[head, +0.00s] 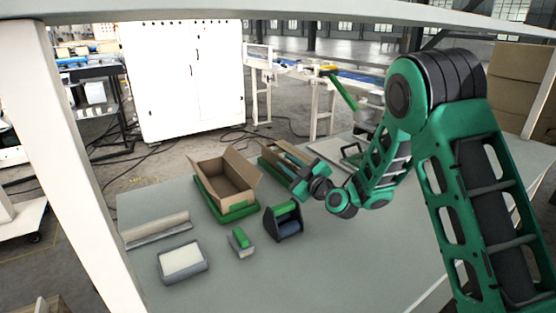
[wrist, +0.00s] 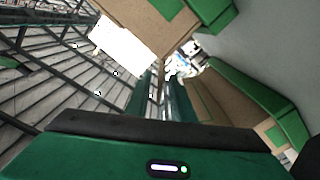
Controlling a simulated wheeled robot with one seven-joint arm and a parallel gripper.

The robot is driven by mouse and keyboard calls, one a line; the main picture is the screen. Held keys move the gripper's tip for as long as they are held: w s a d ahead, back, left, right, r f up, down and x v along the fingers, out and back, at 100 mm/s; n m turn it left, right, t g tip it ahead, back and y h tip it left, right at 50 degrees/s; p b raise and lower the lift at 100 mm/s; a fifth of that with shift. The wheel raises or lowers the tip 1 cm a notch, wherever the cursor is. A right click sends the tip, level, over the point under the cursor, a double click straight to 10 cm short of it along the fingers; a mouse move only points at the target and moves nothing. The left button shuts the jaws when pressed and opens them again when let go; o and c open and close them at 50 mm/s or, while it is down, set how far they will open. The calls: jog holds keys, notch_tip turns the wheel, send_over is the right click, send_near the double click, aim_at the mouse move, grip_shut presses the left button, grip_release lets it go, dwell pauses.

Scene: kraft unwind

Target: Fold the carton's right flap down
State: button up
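The open brown carton (head: 228,182) stands in a green tray (head: 236,214) on the grey table in the head view. Its right flap (head: 246,167) stands up and leans outward, and a left flap is also spread. My gripper (head: 303,181) is to the right of the carton, apart from it, over the near end of a second green tray. In the wrist view the two dark green fingers (wrist: 162,100) reach forward close together with nothing clearly between them. I cannot tell how far they are apart. Brown cardboard (wrist: 140,22) fills the top of that view.
The second green tray (head: 268,158) lies behind my gripper. A dark holder with a green roll (head: 284,220), a small green-topped block (head: 241,242), a grey tray with a pale pad (head: 182,262) and a long roll (head: 156,230) lie nearer.

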aim_at(279, 157)
jog(key=shift+x, duration=2.75)
